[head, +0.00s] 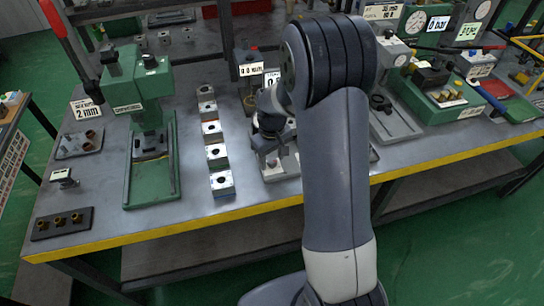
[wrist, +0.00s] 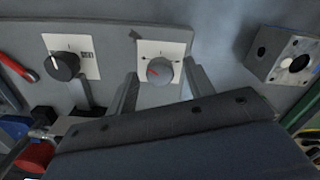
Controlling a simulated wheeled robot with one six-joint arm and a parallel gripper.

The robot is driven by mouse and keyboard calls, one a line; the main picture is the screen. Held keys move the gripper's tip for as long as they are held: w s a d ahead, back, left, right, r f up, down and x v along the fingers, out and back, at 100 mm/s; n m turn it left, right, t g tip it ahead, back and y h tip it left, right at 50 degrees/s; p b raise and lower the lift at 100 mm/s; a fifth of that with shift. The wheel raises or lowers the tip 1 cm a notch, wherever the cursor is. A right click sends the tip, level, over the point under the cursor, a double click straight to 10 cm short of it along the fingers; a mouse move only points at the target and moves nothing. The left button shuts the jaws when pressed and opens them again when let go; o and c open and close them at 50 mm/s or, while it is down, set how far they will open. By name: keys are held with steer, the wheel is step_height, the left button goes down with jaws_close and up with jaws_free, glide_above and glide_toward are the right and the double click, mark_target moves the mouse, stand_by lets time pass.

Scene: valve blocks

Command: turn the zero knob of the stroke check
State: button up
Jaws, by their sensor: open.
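In the wrist view a round grey knob (wrist: 159,71) with a red mark sits on a white plate (wrist: 176,48) with small arrow marks. A black knob (wrist: 63,66) with a white pointer line sits on another white plate to its left, beside a small label I cannot read. My gripper (wrist: 160,68) is open, with one finger on each side of the grey knob. I cannot tell whether the fingers touch it.
A metal block (wrist: 287,57) with a hole is at the right of the wrist view. In the head view several metal blocks (head: 221,183) stand in a row left of my gripper. A green press (head: 150,130) stands further left.

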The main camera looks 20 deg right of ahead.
mark_target(272, 160)
step_height(272, 160, up, 11)
stand_by(0.4)
steer(key=shift+f, duration=0.1)
step_height(272, 160, down, 11)
steer(key=shift+r, duration=0.1)
stand_by(0.5)
steer(key=shift+m, duration=0.3)
